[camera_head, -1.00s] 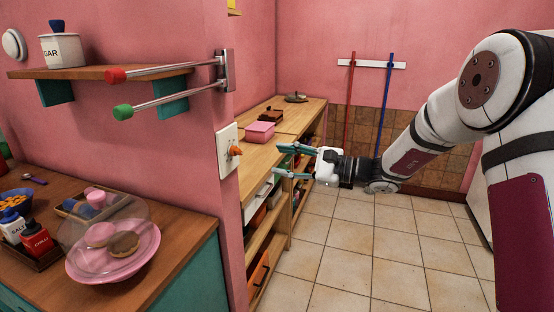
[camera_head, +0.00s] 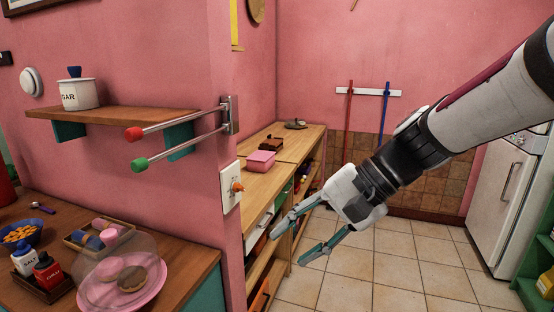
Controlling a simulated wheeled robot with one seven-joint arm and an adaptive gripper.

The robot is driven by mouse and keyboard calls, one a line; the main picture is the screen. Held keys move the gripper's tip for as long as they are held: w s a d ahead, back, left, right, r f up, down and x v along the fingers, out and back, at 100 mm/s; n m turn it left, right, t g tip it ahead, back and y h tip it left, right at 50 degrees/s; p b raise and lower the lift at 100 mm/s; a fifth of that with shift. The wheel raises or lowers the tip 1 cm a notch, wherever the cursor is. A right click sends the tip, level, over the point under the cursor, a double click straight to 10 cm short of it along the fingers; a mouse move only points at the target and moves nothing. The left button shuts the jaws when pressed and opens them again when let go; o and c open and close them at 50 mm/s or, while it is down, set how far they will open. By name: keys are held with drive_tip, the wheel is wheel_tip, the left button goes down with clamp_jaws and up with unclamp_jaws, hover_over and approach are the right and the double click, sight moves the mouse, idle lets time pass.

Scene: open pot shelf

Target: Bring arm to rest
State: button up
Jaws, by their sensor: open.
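My gripper (camera_head: 294,240) is open and empty, with its two teal fingers spread apart and pointing down and left. It hangs in the air in front of the wooden shelf unit (camera_head: 276,167), over the tiled floor. My arm (camera_head: 465,110) reaches in from the upper right, with no other thing touching it that I can see.
The pink wall end carries a rail with a red-tipped and a green-tipped bar (camera_head: 180,127) and a switch plate (camera_head: 230,200). A pink box (camera_head: 260,160) stands on the shelf unit's top. A white fridge (camera_head: 500,193) stands at right. Floor (camera_head: 400,260) is clear.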

drive_tip(key=s+d+r+n+t+h+p, duration=0.1)
drive_tip(key=s+d+h, duration=0.3)
drive_tip(key=s+d, duration=0.4)
drive_tip(key=s+d+r+n+t+h+p, duration=0.2)
drive_tip(key=s+d, duration=0.5)
drive_tip(key=s, duration=0.4)
drive_tip(key=n+h+p, duration=0.1)
drive_tip(key=h+p, duration=0.1)
drive_tip(key=shift+d+r+n+t+h, duration=0.3)
drive_tip(key=shift+d+r+h, duration=0.05)
drive_tip(key=shift+h, duration=0.05)
drive_tip(key=shift+c, duration=0.2)
